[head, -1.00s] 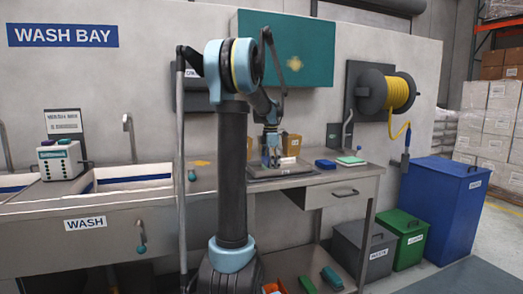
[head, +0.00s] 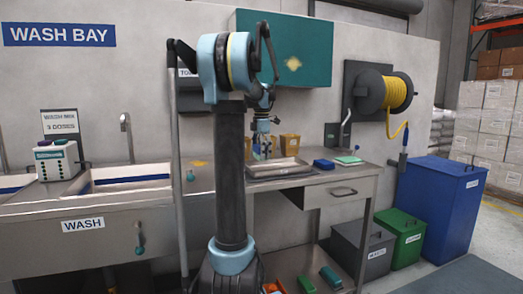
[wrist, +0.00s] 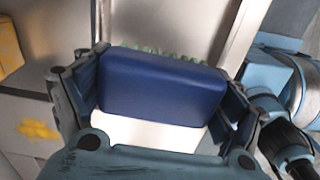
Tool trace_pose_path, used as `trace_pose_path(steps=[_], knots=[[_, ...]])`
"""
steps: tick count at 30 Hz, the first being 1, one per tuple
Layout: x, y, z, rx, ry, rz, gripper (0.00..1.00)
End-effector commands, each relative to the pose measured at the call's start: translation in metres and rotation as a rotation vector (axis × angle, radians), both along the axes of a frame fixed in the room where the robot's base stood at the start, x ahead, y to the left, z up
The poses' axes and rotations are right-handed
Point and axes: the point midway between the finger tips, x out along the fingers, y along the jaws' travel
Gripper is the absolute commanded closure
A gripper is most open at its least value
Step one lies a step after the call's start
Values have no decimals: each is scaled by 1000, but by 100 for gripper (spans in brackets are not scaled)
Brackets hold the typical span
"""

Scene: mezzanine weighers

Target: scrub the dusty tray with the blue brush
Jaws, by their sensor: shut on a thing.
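My gripper (head: 265,152) is above the left end of the metal tray (head: 290,174) on the steel bench. In the wrist view my gripper (wrist: 165,92) is shut on the blue brush (wrist: 162,88), its two fingers pressing the ends of the blue block. Green bristles show along the block's far edge. The tray also shows in the wrist view, with its raised rim (wrist: 238,35) beyond the brush. The tray's inside looks pale grey and mostly bare in the head view. Whether bristles touch it cannot be told.
A blue block (head: 324,164) and a green-topped pad (head: 349,160) lie right of the tray. Tan boxes (head: 290,143) stand behind it. The wash sink (head: 130,176) and a dispenser (head: 56,160) are at left. Bins (head: 445,205) stand on the floor at right.

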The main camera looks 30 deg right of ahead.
Motion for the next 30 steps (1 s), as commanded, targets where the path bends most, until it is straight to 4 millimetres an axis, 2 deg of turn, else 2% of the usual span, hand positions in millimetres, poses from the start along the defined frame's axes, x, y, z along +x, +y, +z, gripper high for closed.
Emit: trace_pose_path(steps=[9,30], knots=[[3,8,22,0,0,11,36],[4,11,22,0,0,15,36]])
